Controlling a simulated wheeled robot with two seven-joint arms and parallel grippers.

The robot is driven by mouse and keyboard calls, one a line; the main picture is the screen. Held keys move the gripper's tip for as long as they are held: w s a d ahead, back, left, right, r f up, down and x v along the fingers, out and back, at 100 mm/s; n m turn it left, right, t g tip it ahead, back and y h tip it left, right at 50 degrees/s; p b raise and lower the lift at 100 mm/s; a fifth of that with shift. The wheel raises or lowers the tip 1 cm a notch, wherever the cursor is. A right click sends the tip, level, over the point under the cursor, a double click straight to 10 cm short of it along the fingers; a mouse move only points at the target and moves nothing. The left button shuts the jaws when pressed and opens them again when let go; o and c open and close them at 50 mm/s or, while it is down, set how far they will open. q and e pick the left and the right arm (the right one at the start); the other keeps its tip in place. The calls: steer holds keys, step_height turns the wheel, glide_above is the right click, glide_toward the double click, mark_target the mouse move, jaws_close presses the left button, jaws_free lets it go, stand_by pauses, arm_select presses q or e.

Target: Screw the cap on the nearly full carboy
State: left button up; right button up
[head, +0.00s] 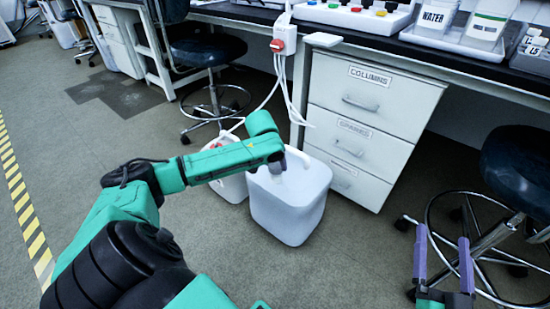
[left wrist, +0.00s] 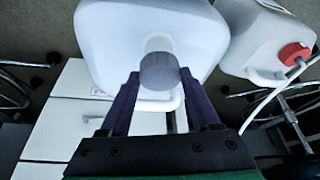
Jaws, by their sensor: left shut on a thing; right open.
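The larger white carboy (head: 290,205) stands upright on the floor in front of the drawer cabinet. It fills the upper middle of the left wrist view (left wrist: 105,40). My left gripper (left wrist: 160,78) is shut on a grey cap (left wrist: 158,70), its purple fingers on either side. The cap lines up with the carboy's pale neck; I cannot tell whether it is seated on the threads. The carboy's fill level is not clear. My right gripper (head: 443,258) is open and empty at the lower right, well away from the carboy.
A second white carboy (head: 231,187) with a red cap (left wrist: 295,53) and a white tube stands close by. White drawers (head: 365,115) and the bench are right behind. Stools (head: 205,50) stand left and right (head: 515,170). The floor at front is open.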

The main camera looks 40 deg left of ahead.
arm_select(q)
steer(key=shift+f, duration=1)
steer(key=shift+f, duration=0.25)
